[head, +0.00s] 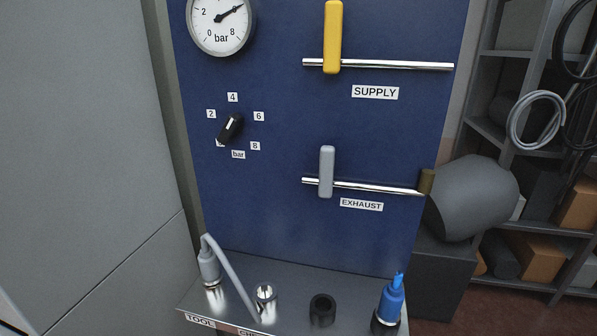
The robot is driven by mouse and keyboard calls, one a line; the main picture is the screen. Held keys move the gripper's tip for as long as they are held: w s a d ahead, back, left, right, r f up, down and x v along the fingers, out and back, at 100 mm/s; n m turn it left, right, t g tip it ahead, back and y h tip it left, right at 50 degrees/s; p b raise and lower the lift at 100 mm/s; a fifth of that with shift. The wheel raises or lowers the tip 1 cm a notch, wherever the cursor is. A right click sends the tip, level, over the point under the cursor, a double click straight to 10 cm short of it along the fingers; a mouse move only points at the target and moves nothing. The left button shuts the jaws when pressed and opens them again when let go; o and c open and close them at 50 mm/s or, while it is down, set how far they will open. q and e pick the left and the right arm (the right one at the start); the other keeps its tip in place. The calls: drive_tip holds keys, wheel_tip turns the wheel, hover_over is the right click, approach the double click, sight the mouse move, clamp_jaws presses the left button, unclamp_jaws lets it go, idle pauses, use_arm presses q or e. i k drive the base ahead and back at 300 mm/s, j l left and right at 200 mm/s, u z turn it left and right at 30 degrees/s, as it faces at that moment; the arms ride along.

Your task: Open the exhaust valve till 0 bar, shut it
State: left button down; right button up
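The exhaust valve has a grey lever (327,172), which stands upright across its horizontal metal pipe (380,188) above the EXHAUST label (361,204). A brownish end piece (427,181) sits on the pipe's right end. The round pressure gauge (221,22) is cut by the top edge. Its black needle points to the upper right, well away from 0, at a part of the scale whose number I cannot read. Neither of my grippers is in view.
A yellow supply lever (333,38) stands upright across the upper pipe. A black knob (230,128) is at left on the blue panel (270,215). The ledge below holds a grey hose (233,280), a metal fitting (265,294), a black ring (322,310) and a blue connector (391,304).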

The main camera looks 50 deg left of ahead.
sight(327, 152)
drive_tip(key=j+u, duration=0.1)
drive_tip(key=u, duration=0.3)
drive_tip(key=j+u, duration=0.1)
drive_tip(key=u, duration=0.7)
drive_tip(key=i+j, duration=0.05)
